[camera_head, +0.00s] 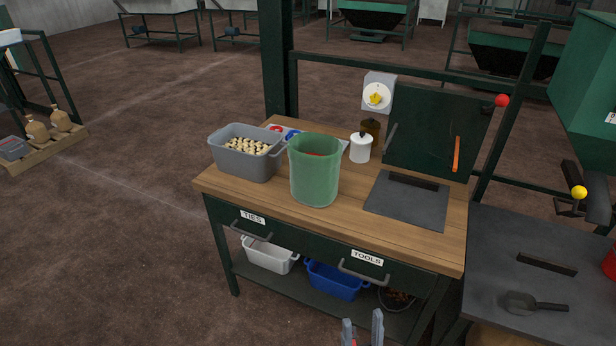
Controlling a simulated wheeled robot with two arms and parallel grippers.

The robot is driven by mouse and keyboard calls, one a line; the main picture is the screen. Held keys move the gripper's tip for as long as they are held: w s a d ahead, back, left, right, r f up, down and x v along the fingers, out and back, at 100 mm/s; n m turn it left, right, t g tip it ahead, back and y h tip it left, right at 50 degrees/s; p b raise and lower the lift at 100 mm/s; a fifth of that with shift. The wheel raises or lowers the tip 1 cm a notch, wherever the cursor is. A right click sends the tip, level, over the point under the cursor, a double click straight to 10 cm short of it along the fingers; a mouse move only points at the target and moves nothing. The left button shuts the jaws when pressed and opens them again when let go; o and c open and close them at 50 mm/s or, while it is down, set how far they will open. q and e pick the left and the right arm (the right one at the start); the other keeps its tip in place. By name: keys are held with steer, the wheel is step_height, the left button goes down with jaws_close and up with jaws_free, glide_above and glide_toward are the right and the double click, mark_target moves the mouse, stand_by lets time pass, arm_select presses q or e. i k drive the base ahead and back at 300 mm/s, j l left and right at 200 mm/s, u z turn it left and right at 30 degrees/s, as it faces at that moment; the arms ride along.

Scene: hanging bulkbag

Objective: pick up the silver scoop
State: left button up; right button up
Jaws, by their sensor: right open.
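A dark silver-grey scoop (522,303) lies on the grey metal surface (500,245) at the lower right, with its handle pointing right. My right gripper (362,320) shows at the bottom edge, with its two fingertips apart and nothing visible between them. It is well to the left of the scoop and not touching it. Most of the right gripper is cut off by the frame edge. My left gripper is out of the picture.
A wooden workbench (250,203) holds a grey bin (240,165) of small pale pieces, a green bucket (314,175) and a white jar (360,147). A red container (609,263) stands near the scoop at the right edge. A yellow-knobbed lever (579,193) rises behind.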

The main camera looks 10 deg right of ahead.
mark_target(521, 303)
steer(key=z, duration=2)
